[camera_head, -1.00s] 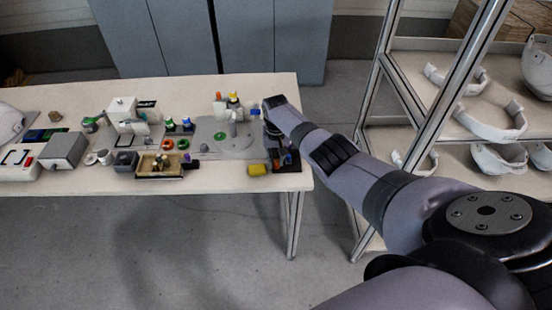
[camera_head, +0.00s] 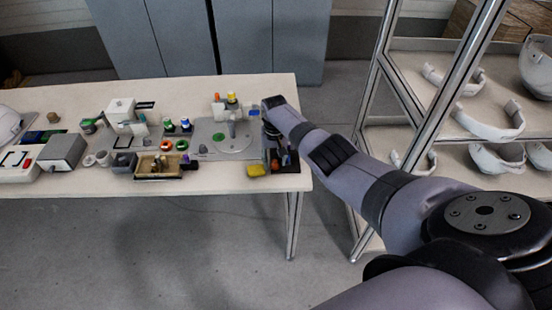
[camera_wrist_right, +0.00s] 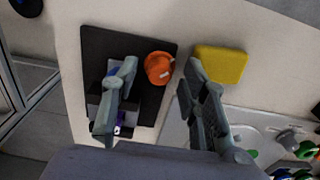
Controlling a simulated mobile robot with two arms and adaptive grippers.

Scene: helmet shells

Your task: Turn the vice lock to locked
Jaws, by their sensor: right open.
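A vice (camera_wrist_right: 119,112) stands on a black base plate (camera_wrist_right: 105,42) near the table's right end; in the head view its base (camera_head: 288,167) is partly behind my arm. An orange round knob (camera_wrist_right: 158,67) sits at the plate's edge; I take it for the lock but cannot read its setting. My right gripper (camera_wrist_right: 161,68) is open, pointing down, with one finger on each side of the knob as seen from the wrist. Contact cannot be told. In the head view the right gripper (camera_head: 271,147) is dark and small above the plate. My left gripper is out of view.
A yellow block (camera_wrist_right: 220,64) lies just beside the right-hand finger; it also shows in the head view (camera_head: 258,169). A grey plate (camera_head: 218,150) with a green disc and small parts lies to the left. A metal shelf (camera_head: 372,135) with helmet shells stands to the right.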

